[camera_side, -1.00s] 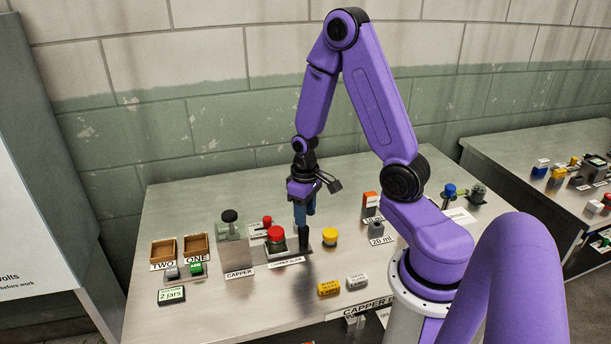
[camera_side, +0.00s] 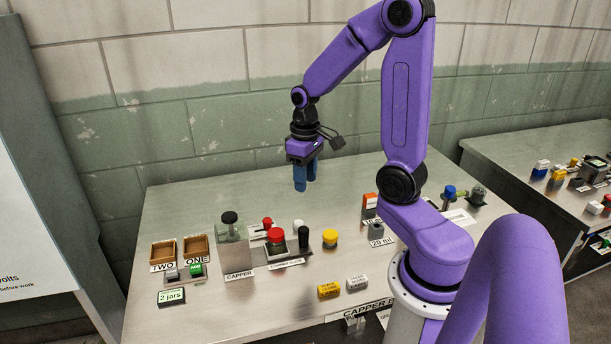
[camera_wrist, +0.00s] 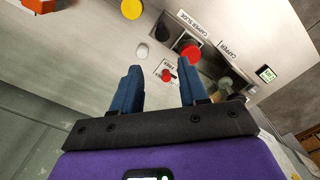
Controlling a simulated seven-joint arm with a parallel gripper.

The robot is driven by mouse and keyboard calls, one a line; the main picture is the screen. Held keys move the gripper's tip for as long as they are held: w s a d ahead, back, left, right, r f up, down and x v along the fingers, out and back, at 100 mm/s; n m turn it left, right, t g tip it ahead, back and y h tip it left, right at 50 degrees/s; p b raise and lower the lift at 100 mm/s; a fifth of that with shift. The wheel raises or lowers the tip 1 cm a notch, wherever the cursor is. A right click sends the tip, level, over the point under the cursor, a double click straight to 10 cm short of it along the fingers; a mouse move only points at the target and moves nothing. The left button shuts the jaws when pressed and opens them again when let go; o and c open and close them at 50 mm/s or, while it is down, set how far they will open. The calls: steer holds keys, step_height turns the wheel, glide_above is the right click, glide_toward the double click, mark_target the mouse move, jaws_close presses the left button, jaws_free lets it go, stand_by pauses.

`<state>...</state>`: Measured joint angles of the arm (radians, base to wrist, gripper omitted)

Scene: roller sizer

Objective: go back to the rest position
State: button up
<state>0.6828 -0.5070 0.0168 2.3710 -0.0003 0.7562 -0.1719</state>
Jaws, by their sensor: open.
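My gripper (camera_side: 306,178) is open and empty, with its two blue fingers apart. In the side view it hangs above the back part of the steel table (camera_side: 210,315), pointing down. In the wrist view the fingers (camera_wrist: 160,85) reach toward the capper area, and nothing is between their tips except the table and a small red knob (camera_wrist: 168,75) beyond them. My gripper touches nothing that I can see.
The capper (camera_side: 230,228), a red button (camera_side: 276,236), a black post (camera_side: 303,238) and a yellow knob (camera_side: 330,238) stand in front of my gripper. Two wooden trays (camera_side: 197,247) sit at the left. Yellow and white blocks lie at the front. A wall stands behind.

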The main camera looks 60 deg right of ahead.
steer(key=s+a+r+n, duration=0.1)
steer(key=s+a+n, duration=0.15)
steer(key=a, duration=0.35)
steer(key=s+a+r+n, duration=0.1)
steer(key=s+a+n, duration=0.15)
steer(key=a, duration=0.25)
steer(key=s+a+r+n, duration=0.1)
steer(key=s+a+n, duration=0.6)
steer(key=s, duration=0.5)
steer(key=shift+r+n, duration=0.3)
steer(key=shift+r, duration=0.05)
